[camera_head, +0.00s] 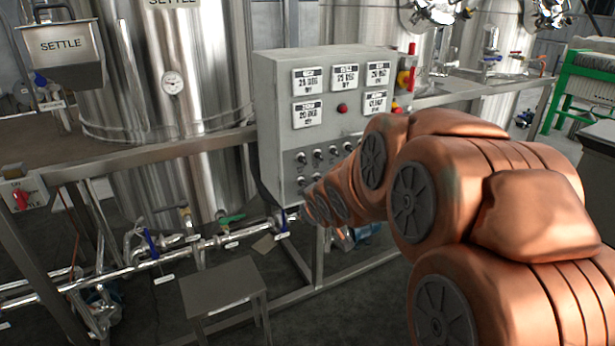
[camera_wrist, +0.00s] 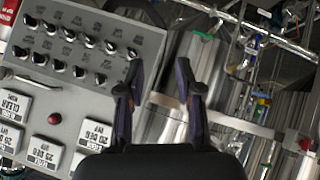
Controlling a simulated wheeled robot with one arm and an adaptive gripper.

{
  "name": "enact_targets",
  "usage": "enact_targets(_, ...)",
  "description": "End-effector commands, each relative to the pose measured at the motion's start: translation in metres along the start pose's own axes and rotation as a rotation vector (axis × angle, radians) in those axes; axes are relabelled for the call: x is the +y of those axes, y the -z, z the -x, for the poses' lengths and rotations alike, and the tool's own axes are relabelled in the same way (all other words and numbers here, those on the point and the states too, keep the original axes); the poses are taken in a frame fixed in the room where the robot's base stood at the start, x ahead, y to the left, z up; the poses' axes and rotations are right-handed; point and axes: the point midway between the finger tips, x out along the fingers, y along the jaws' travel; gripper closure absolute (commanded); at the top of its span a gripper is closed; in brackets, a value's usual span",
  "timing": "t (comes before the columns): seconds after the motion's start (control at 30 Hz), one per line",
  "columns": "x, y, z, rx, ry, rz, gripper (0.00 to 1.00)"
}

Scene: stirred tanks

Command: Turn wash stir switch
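The grey control box (camera_head: 268,100) stands in the middle of the head view, with two rows of small switches (camera_head: 318,154) low on its front, partly hidden by my arm. The wrist view shows the box tilted at the left, with the switch rows (camera_wrist: 80,50) in its upper part. Their labels are too small to read, so I cannot tell which is the wash stir switch. My gripper (camera_wrist: 158,75) is open and empty in the wrist view. Its left finger overlaps the switch panel's right edge. In the head view my arm hides the gripper.
White displays (camera_head: 343,78) and a red button (camera_head: 342,108) sit above the switches. Steel tanks (camera_head: 190,80) stand behind and left. A pipe (camera_head: 190,243) with valves runs low at the left, near a small metal stool (camera_head: 220,285).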

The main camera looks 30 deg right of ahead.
Motion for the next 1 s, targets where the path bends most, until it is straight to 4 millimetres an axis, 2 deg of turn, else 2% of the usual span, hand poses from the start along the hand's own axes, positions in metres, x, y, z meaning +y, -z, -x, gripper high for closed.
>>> enact_targets(0.03, 0.009, -0.002, -0.019, 0.051, -0.015, 0.007, 0.65)
enact_targets(0.1, 0.022, 0.009, -0.034, 0.145, -0.036, 0.029, 0.65)
enact_targets(0.3, 0.056, 0.032, -0.062, 0.405, -0.085, 0.085, 0.65)
enact_targets(0.43, 0.072, 0.041, -0.068, 0.554, -0.108, 0.112, 0.65)
enact_targets(0.63, 0.085, 0.049, -0.064, 0.699, -0.130, 0.136, 0.65)
enact_targets(0.83, 0.088, 0.055, -0.066, 0.736, -0.132, 0.143, 0.65)
enact_targets(1.0, 0.090, 0.070, -0.079, 0.740, -0.133, 0.144, 0.65)
